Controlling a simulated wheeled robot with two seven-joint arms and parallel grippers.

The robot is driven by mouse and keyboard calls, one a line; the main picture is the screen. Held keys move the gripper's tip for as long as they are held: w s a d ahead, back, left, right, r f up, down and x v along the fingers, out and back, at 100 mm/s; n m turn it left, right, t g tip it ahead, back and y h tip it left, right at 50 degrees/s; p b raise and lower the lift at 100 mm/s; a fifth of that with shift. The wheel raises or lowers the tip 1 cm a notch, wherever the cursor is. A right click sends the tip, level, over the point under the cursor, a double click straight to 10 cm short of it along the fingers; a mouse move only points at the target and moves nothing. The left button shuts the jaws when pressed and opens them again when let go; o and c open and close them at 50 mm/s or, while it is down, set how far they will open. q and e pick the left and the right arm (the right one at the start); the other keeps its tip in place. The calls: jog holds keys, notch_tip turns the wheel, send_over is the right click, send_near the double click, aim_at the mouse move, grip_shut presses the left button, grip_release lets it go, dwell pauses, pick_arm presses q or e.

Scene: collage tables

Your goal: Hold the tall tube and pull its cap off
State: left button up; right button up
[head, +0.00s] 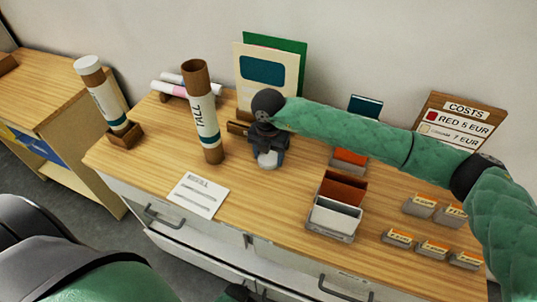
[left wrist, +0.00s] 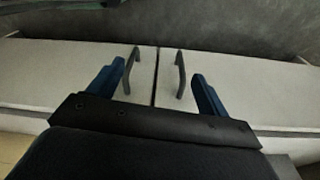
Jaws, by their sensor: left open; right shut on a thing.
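The tall tube (head: 207,125), brown with a white label reading TALL, stands upright on the wooden table, leaning slightly in view. Its top end is brown and looks open, with no cap on it. My right gripper (head: 267,150) is to the right of the tube, apart from it, pointing down. It is shut on a white rounded thing (head: 267,160), which looks like the cap; the gripper hides most of it. My left gripper (left wrist: 158,78) is open and empty in the left wrist view, its blue fingers apart in front of the drawer fronts.
A shorter white-capped tube (head: 100,95) stands in a wooden holder at the left. A white card (head: 198,195) lies before the tall tube. Upright boards (head: 265,75) stand behind. Small bins (head: 335,215) and a COSTS sign (head: 460,122) are at right. Drawer handles (left wrist: 131,70) jut out below.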

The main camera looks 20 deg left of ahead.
aim_at(268, 157)
jog(key=o, duration=1.1)
pick_arm(q)
jog(key=shift+w+r, duration=0.1)
jog(key=shift+r, duration=0.05)
pick_arm(e)
jog(key=shift+r, duration=0.1)
jog(key=shift+r, duration=0.35)
pick_arm(q)
notch_tip(268, 157, up, 11)
jog(key=w+d+b, duration=0.2)
jog(key=b, duration=0.1)
jog(key=shift+w+d+b, duration=0.2)
jog(key=shift+b, duration=0.2)
pick_arm(e)
notch_tip(268, 157, up, 11)
jog(key=shift+r, duration=0.15)
